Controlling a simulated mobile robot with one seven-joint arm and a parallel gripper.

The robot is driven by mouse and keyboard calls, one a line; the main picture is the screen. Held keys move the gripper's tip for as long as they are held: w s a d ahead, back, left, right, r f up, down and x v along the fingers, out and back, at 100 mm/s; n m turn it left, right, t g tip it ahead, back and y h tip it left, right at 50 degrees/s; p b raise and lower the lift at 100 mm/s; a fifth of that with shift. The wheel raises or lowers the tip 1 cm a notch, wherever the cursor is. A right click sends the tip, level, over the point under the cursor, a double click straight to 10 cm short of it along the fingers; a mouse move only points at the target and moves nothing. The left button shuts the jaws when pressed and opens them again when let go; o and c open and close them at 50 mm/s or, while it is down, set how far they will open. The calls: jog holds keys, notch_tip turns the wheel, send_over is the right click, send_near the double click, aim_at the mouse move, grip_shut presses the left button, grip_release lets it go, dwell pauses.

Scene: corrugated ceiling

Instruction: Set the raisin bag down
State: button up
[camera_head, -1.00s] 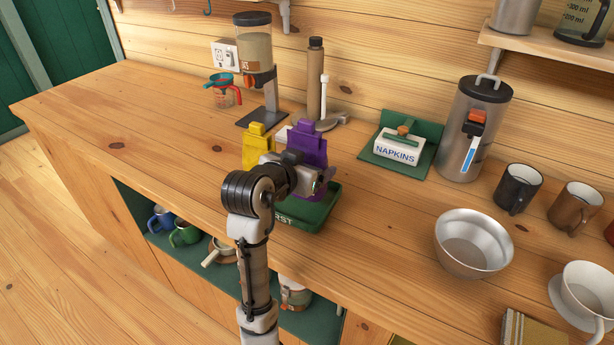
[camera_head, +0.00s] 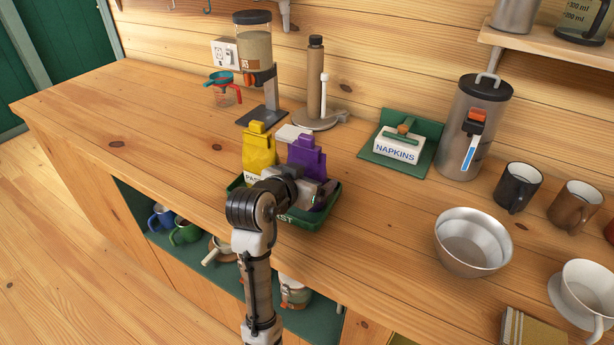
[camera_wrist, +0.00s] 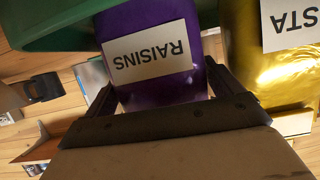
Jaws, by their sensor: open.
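The purple raisin bag (camera_head: 306,156) stands in the green tray (camera_head: 331,199), and its "RAISINS" label faces the wrist camera. In the wrist view the bag (camera_wrist: 170,88) sits between the two dark fingers of my gripper (camera_wrist: 165,90). The fingers are open, one on each side of the bag; I cannot tell whether they touch it. In the head view my gripper (camera_head: 312,192) is at the tray's front, partly hiding the bag's lower part. A yellow pasta bag (camera_head: 259,150) stands just left of the raisin bag and also shows in the wrist view (camera_wrist: 270,70).
A paper towel holder (camera_head: 316,85) and a grain dispenser (camera_head: 256,70) stand behind the tray. A napkin box (camera_head: 397,150) is to the right, with a steel bowl (camera_head: 473,243) farther right. The counter left of the tray is clear.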

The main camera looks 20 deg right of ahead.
jog(key=shift+r, duration=0.2)
jog(key=b+v, duration=0.1)
jog(key=v, duration=1.1)
